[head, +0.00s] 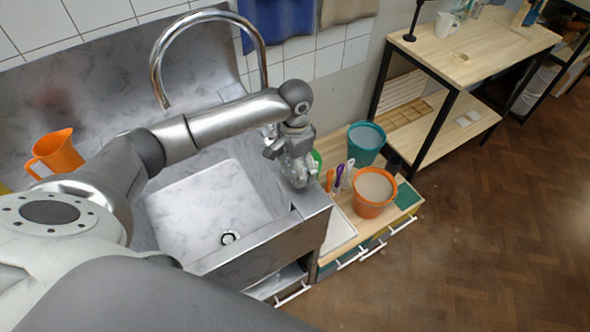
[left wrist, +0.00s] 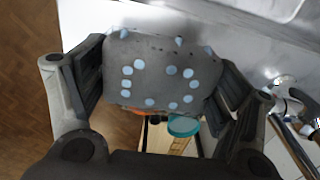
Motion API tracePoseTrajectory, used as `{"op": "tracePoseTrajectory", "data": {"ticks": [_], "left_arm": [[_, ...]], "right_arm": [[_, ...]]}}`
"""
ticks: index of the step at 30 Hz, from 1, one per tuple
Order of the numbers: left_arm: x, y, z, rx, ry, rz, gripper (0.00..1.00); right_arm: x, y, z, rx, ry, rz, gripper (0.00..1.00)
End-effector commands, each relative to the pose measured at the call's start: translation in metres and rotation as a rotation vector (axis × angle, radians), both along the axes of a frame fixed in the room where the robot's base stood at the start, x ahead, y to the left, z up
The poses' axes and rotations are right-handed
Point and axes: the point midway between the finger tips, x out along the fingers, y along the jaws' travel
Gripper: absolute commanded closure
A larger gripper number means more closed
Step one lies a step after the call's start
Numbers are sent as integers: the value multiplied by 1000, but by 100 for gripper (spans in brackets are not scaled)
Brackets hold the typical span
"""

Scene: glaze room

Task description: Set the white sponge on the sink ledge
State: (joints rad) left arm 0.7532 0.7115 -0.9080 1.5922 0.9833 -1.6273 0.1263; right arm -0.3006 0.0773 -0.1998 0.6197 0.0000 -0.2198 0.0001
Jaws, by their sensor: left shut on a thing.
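My left gripper (head: 296,172) is over the right end of the sink unit. It also shows in the left wrist view (left wrist: 163,75), shut on a block I take to be the sponge (left wrist: 160,62). There the block looks grey in the shade, with pale blue round spots, and its two ends are between the finger pads. In the head view the gripper mostly hides it. The sink ledge (head: 313,199) is the grey strip right of the white basin (head: 205,205); it also shows in the left wrist view (left wrist: 262,55). I cannot tell whether the sponge touches it. My right gripper is out of view.
A curved tap (head: 157,62) rises behind the basin. An orange jug (head: 57,152) stands at the left. Right of the sink, a low wooden unit carries a teal bucket (head: 366,142), an orange bucket (head: 373,196) and several upright tools (head: 340,177). A wooden table (head: 470,48) stands farther right.

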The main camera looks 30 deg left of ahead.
Motion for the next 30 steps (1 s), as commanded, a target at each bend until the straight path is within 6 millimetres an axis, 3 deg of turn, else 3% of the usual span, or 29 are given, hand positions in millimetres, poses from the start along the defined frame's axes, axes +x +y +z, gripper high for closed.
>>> {"op": "tracePoseTrajectory", "data": {"ticks": [7, 19, 20, 23, 30], "left_arm": [[2, 1, -30, 1, 0, 1, 35], [1, 1, -36, 1, 1, 0, 35], [2, 1, -36, 1, -1, 0, 13], [2, 1, -36, 1, -1, 0, 1], [2, 1, -35, 1, -1, 0, 0]], "right_arm": [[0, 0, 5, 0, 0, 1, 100], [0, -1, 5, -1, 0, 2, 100], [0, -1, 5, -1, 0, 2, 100], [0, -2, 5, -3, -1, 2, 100], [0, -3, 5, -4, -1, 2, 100]]}}
